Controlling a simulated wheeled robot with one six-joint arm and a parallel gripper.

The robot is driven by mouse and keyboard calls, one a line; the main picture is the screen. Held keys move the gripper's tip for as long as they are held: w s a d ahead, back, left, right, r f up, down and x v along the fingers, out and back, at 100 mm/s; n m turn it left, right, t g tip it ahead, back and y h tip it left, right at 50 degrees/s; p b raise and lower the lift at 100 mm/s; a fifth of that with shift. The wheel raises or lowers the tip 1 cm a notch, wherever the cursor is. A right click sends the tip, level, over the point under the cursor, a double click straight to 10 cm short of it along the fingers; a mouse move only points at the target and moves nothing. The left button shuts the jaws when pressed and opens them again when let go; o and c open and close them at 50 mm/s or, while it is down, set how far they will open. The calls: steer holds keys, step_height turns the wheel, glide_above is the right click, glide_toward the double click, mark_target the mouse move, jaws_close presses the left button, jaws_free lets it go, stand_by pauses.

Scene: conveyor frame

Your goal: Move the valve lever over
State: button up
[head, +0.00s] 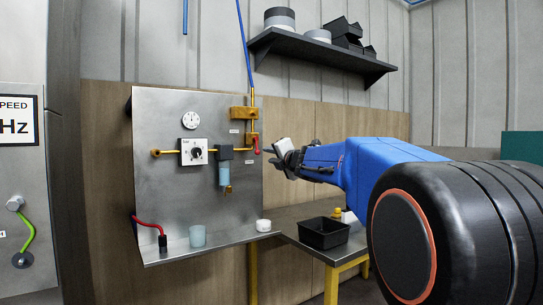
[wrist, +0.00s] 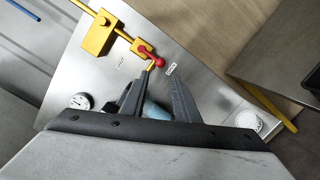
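The red valve lever (head: 256,146) sits on the yellow pipe at the right side of the metal panel, hanging down in the head view. In the wrist view the red lever (wrist: 149,54) ends in a round knob, beside a small label (wrist: 171,69) that seems to read OPEN. Another label (wrist: 120,63), seemingly SHUT, is to the left. My gripper (head: 273,157) is right of the lever, in front of the panel. In the wrist view my gripper (wrist: 153,80) is open, fingers apart, with the knob just beyond the fingertips and no clear contact.
The panel (head: 160,210) carries a white gauge (head: 190,120), a knob box (head: 194,151) and a blue filter bowl (head: 224,174) left of the lever. A black bin (head: 324,233) stands lower right.

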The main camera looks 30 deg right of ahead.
mark_target(259, 153)
steer(key=w+n+y, duration=0.1)
steer(key=w, duration=0.2)
steer(key=w+d+n+y, duration=0.1)
steer(key=w+n, duration=0.1)
steer(key=w, duration=0.2)
steer(key=w+n, duration=0.2)
steer(key=w, duration=0.2)
steer(key=shift+d+r+y, duration=0.15)
steer(key=shift+d+y, duration=0.15)
steer(key=shift+y, duration=0.1)
steer(key=c, duration=0.5)
